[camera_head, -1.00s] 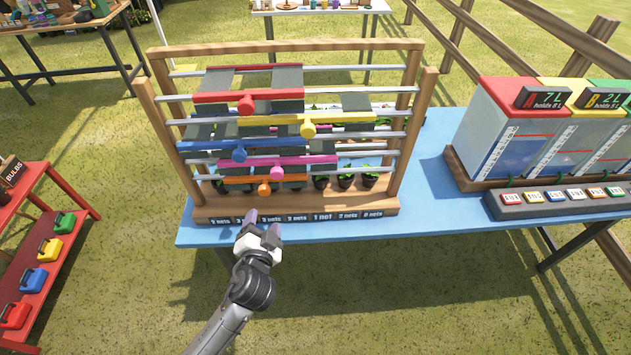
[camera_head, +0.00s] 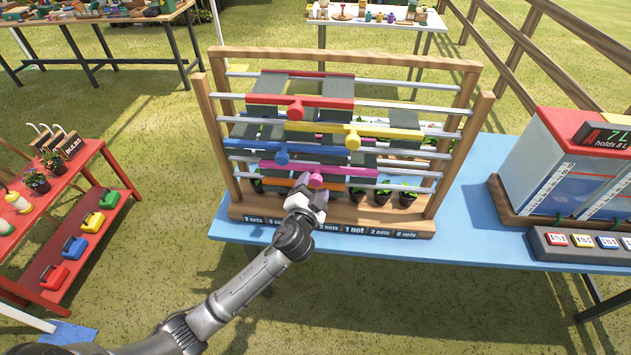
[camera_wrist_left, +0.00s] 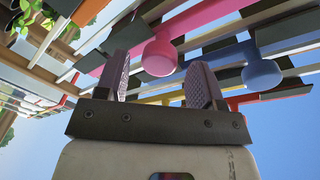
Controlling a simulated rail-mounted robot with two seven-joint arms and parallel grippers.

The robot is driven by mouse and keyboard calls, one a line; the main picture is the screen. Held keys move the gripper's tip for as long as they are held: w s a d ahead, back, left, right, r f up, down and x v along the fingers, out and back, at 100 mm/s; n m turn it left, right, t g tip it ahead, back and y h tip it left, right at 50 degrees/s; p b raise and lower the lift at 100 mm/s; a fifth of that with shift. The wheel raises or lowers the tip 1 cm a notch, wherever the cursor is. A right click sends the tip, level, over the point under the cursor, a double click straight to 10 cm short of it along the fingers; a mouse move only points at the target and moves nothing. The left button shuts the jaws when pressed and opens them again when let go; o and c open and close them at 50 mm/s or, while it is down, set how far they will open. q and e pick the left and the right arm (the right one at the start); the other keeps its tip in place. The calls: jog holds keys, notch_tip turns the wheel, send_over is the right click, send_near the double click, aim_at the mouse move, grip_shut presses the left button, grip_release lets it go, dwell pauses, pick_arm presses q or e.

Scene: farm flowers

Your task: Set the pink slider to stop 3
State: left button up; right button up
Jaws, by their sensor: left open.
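The pink slider (camera_head: 349,171) is a bar with a round front knob (camera_head: 316,180), low on the wooden rack (camera_head: 210,125). My left gripper (camera_head: 309,194) is open just in front of and below the pink knob in the head view. In the left wrist view, the pink knob (camera_wrist_left: 160,58) shows between the two spread fingers of the left gripper (camera_wrist_left: 159,82), seemingly a little beyond their tips. I cannot tell whether they touch it. Stop labels (camera_head: 355,230) run along the rack's base, some hidden by my gripper. My right gripper is not in view.
The blue slider knob (camera_head: 282,158) sits above and left of the pink one; it is close right of the fingers in the wrist view (camera_wrist_left: 262,74). Yellow (camera_head: 353,140) and red (camera_head: 295,112) knobs are higher. The orange slider (camera_head: 333,186) is partly hidden below. Potted plants stand behind.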

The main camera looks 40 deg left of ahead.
pick_arm(q)
jog(key=shift+x, duration=1.15)
jog(key=shift+c, duration=0.3)
grip_shut()
